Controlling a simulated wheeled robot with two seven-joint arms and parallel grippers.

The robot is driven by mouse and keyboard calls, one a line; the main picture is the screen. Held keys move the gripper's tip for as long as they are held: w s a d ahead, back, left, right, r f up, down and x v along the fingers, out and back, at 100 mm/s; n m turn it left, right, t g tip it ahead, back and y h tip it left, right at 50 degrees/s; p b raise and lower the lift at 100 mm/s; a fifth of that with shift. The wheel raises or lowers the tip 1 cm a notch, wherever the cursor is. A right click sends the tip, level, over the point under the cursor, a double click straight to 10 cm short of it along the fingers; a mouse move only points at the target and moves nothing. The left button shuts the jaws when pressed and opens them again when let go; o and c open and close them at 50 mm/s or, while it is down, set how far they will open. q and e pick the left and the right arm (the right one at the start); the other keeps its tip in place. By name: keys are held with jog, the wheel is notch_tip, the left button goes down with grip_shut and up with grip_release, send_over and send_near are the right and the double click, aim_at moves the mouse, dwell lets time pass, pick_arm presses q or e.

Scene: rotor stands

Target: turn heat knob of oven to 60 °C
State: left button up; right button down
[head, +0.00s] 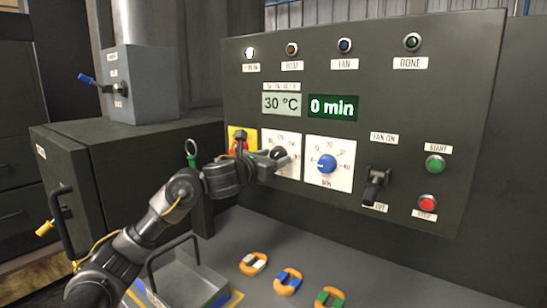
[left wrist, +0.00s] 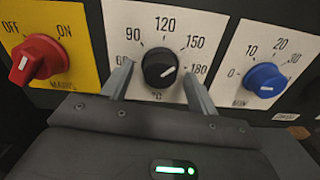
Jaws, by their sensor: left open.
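The heat knob (left wrist: 159,66) is black with a white mark and sits on a white dial plate marked 60 to 180 °C. In the left wrist view its mark points right, roughly toward 180. The temperature display (head: 282,103) reads 30 °C. My left gripper (left wrist: 159,76) is open, with one finger on each side of the knob; whether they touch it I cannot tell. In the head view the left gripper (head: 276,160) partly hides the knob and its plate. My right gripper is not in view.
The red mains knob (left wrist: 36,60) is left of the heat knob, on a yellow plate. The blue minutes knob (head: 327,164) is close on the right. A fan switch (head: 376,186), green start button (head: 435,163) and red stop button (head: 428,202) sit farther right.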

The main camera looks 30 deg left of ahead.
pick_arm(q)
jog(key=shift+w, duration=0.35)
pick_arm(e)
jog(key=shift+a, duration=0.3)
pick_arm(q)
jog(key=shift+c, duration=0.5)
